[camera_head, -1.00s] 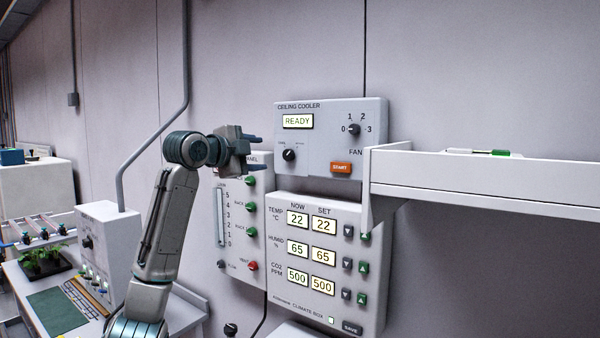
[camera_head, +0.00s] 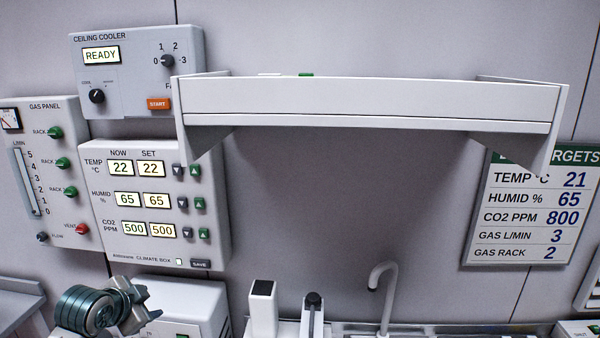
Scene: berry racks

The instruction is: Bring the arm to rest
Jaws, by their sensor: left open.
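My left arm comes in at the lower left, and its left gripper (camera_head: 148,304) is low in front of the wall, below the climate box (camera_head: 130,258). The gripper is open, with nothing visible between its fingers. It appears in front of a white unit (camera_head: 200,305), apart from the wall panels as far as I can tell. My right gripper does not show.
A white shelf (camera_head: 360,100) juts from the wall. The ceiling cooler (camera_head: 130,85) reads READY. The gas panel (camera_head: 62,140) hangs at left, a targets board (camera_head: 480,235) at right. A tap (camera_head: 385,290) stands at the bottom.

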